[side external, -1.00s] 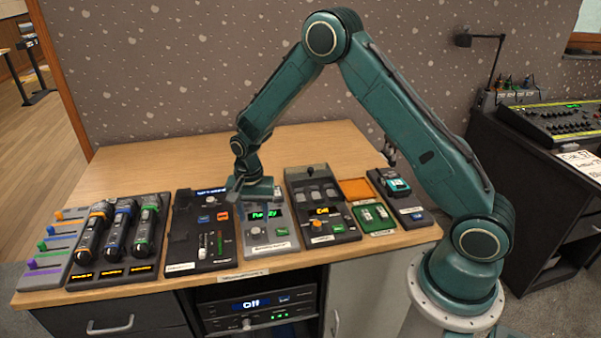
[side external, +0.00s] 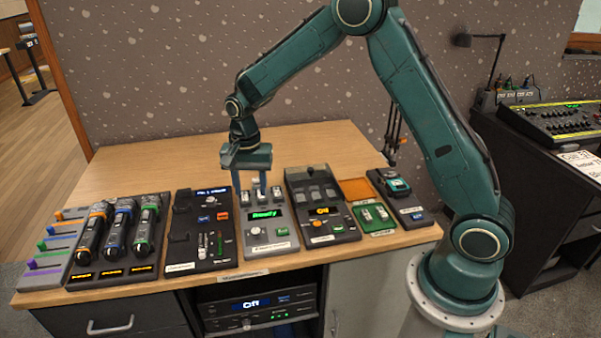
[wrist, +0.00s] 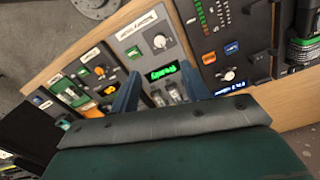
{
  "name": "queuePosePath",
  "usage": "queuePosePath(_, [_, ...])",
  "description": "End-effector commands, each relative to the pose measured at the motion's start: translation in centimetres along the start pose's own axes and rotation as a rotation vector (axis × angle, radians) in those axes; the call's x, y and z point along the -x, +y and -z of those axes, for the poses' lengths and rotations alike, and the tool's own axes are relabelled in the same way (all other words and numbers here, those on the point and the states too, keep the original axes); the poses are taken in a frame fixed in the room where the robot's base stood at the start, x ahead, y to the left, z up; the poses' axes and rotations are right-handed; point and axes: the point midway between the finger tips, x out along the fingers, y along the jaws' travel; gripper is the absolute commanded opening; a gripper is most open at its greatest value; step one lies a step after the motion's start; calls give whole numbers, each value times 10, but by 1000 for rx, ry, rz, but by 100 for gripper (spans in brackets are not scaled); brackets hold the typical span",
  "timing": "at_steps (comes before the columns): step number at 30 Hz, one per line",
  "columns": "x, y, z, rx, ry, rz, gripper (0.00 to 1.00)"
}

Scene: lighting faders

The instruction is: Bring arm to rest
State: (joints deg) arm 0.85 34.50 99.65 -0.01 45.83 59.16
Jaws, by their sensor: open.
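My gripper (side external: 251,186) is open and empty, its fingers pointing down above the back part of the light grey panel (side external: 284,239). That panel has a green lit display, a round knob, a green button and small faders. In the wrist view my gripper's two fingers (wrist: 166,92) stand apart, with the panel's green display (wrist: 164,72) and faders showing between them. I cannot tell in the side view exactly how far the fingertips are above the panel.
The wooden tabletop (side external: 150,160) behind is clear.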

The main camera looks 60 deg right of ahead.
Motion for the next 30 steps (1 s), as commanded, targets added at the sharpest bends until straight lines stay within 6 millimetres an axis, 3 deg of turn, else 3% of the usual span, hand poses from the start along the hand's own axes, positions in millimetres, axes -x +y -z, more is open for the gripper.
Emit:
queuePosePath(5, [3,1,-1,7,2,3,46])
queuePosePath(11, [25,8,-5,53,16,24,46])
queuePosePath(20, [84,37,-24,205,61,82,46])
queuePosePath(30, [143,83,-52,399,130,145,46])
